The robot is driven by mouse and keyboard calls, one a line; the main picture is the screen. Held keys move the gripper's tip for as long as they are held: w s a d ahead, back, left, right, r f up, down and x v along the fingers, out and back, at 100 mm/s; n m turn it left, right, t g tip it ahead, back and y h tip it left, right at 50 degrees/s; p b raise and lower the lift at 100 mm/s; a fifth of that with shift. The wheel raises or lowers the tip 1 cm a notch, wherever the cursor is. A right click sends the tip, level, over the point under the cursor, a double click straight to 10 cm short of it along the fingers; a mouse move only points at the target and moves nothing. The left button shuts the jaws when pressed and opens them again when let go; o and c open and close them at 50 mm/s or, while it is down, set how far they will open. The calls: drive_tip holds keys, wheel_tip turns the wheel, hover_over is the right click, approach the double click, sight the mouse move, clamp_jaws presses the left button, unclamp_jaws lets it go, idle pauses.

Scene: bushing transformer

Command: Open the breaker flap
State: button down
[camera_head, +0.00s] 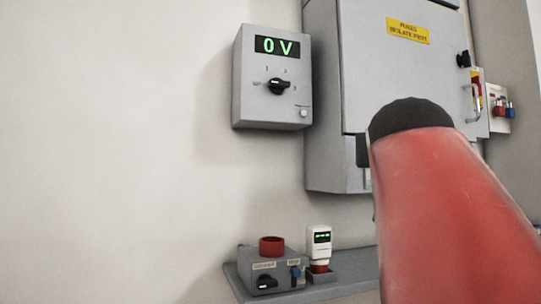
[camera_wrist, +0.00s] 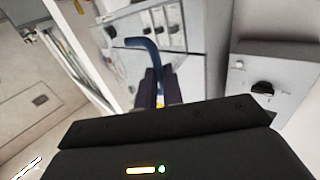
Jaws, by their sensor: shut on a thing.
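In the wrist view my gripper (camera_wrist: 160,78) has its two dark fingers close together. They are shut on a blue hooked tool (camera_wrist: 143,43), whose bent end reaches up and left beyond the fingertips. Behind the hook is a pale panel (camera_wrist: 185,65) with a row of switch-like parts (camera_wrist: 172,28), likely the breakers. I cannot tell the flap's outline or whether the hook touches it. In the head view my red arm covers the gripper, and the grey cabinet (camera_head: 395,80) stands behind it.
A grey box (camera_head: 272,105) with a 0 V display and a black knob hangs left of the cabinet. A shelf (camera_head: 345,288) below holds a small control box (camera_head: 270,278) and a white device (camera_head: 319,242). Padlocks (camera_head: 500,108) hang at the right.

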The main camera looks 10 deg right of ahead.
drive_tip(key=shift+w+a, duration=0.15)
drive_tip(key=shift+a, duration=0.1)
drive_tip(key=c, duration=1.5)
unclamp_jaws()
drive_tip(key=shift+w, duration=0.1)
drive_tip(key=shift+c, duration=0.2)
